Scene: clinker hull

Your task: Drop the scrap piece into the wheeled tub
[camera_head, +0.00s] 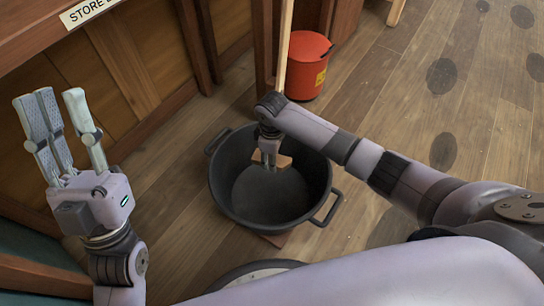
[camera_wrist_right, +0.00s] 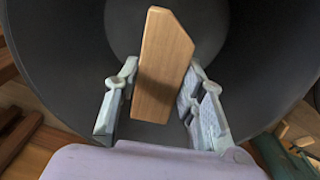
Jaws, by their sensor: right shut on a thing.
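The wheeled tub (camera_head: 315,178) is a round dark grey tub with side handles on the wooden floor, in the middle of the head view. The scrap piece (camera_wrist_right: 163,65) is a small light-brown wooden offcut with one slanted end. It also shows in the head view (camera_head: 285,161), over the tub's opening. My right gripper (camera_wrist_right: 158,95) is shut on the scrap piece, and the tub's dark inside fills the view behind it. The tub's wheels are hidden. My left gripper (camera_head: 56,118) is raised at the left, open and empty, away from the tub.
A red lidded bin (camera_head: 307,70) with a yellow label stands behind the tub. A wooden pole (camera_head: 285,45) rises behind my right wrist. A wooden bench (camera_head: 130,60) with a "STORE" label runs along the upper left. The floor at the right is clear, with dark round stains.

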